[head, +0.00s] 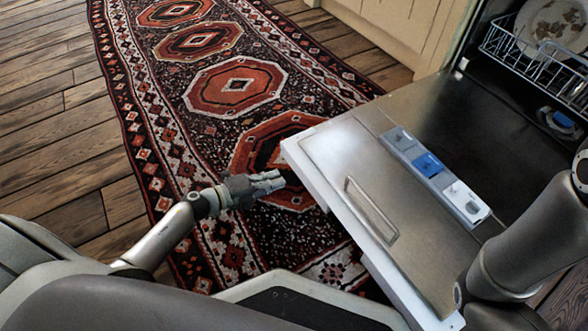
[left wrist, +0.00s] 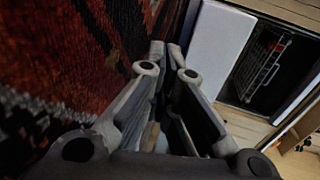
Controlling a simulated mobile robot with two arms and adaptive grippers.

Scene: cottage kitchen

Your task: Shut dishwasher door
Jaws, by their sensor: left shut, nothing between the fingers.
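The dishwasher door (head: 330,150) is open and lies lowered, its inner steel face up, with a detergent compartment and blue lid on it. Its pale outer side (left wrist: 215,50) shows in the left wrist view, right of the fingertips. My left gripper (head: 280,182) is shut and empty, just left of the door's outer edge. It also shows in the left wrist view (left wrist: 167,52). I cannot tell whether its tips touch the door or sit under its edge. My right arm crosses the door's near right part; its gripper is out of view.
A wire rack (head: 535,55) with a patterned plate (head: 555,25) is inside the dishwasher at upper right. A cream cabinet (head: 395,30) stands beyond the door. A red patterned rug (head: 235,85) and wood floor (head: 50,95) lie clear to the left.

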